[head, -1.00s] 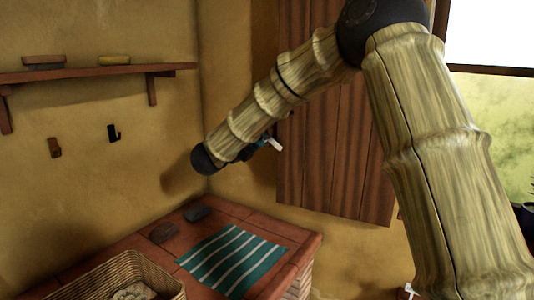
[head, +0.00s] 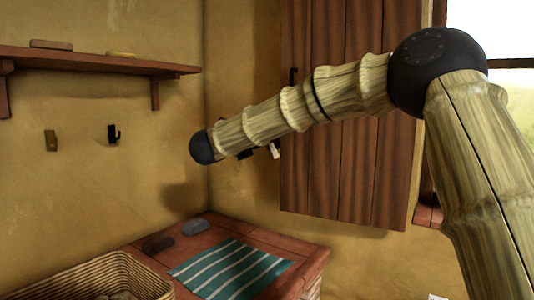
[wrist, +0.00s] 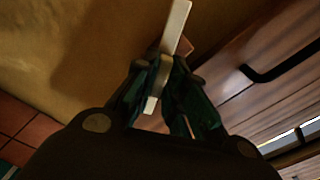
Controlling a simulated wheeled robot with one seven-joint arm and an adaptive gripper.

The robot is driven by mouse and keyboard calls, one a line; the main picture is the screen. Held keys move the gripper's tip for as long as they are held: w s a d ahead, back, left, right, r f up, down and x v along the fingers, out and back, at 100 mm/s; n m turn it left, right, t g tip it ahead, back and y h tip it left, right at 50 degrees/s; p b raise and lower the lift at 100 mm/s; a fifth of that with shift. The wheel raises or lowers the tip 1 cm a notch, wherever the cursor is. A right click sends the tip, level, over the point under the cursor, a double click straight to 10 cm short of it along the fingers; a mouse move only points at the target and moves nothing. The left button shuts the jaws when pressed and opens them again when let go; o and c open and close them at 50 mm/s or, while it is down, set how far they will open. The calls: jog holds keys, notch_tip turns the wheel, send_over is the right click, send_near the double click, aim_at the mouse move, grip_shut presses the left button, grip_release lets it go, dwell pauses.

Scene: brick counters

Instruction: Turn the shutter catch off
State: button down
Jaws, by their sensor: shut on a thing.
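The brown wooden shutter (head: 350,120) hangs on the wall at the right of the corner in the head view; it also shows in the wrist view (wrist: 250,100). The catch is a pale, flat lever (wrist: 176,28) beside the shutter's edge. In the wrist view my gripper (wrist: 165,78) is shut on this lever, with the lever's ends sticking out on both sides of the fingers. In the head view a small pale end of the lever (head: 274,151) shows below my arm; my gripper is mostly hidden behind the wrist.
A black handle (head: 292,77) stands out from the shutter. A wall shelf (head: 90,62) and two hooks are at the left. Below are a brick counter (head: 295,254) with a striped cloth (head: 232,270), two stones and a wicker basket (head: 68,269).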

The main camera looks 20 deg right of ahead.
jog(key=m+b, duration=0.1)
jog(key=b, duration=0.2)
jog(key=m+b, duration=0.2)
jog(key=b, duration=0.2)
jog(key=m+b, duration=0.2)
jog(key=b, duration=0.1)
jog(key=shift+f+b, duration=0.35)
jog(key=shift+b, duration=0.05)
jog(key=shift+a+r+m+b, duration=0.1)
jog(key=shift+r+m+b, duration=0.05)
jog(key=shift+m+b, duration=0.25)
jog(key=c, duration=1.5)
grip_release()
jog(key=shift+o, duration=0.2)
jog(key=shift+r, duration=0.1)
jog(key=v, duration=1.2)
